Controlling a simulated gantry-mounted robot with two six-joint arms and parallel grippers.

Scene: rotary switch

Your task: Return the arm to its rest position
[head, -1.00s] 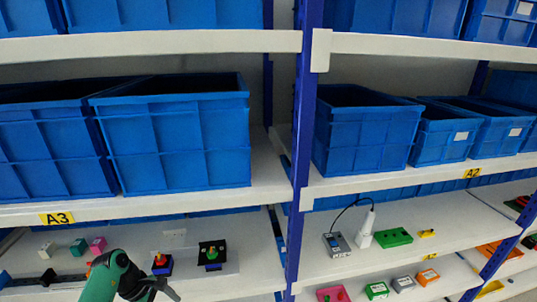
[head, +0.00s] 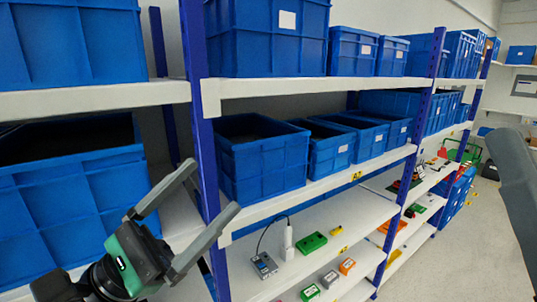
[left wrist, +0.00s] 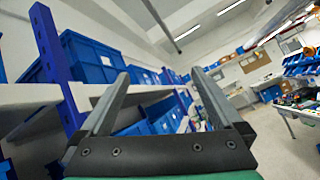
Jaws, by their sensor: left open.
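My left gripper (head: 212,188) is at the lower left of the head view, with its two long grey fingers spread apart and nothing between them. It is raised in front of the shelf rack, near a blue upright post. In the left wrist view the same gripper (left wrist: 160,75) is also open and empty, pointing along the aisle. A grey part of my own body shows at the right edge of the head view. My right gripper is not visible. No rotary switch can be made out now.
A blue upright post (head: 207,150) and white shelf boards (head: 300,192) stand close beside the gripper. Large blue bins (head: 262,150) fill the shelves. A grey device (head: 264,265) and a green box (head: 313,242) lie on a lower shelf. Open floor (head: 470,240) lies to the right.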

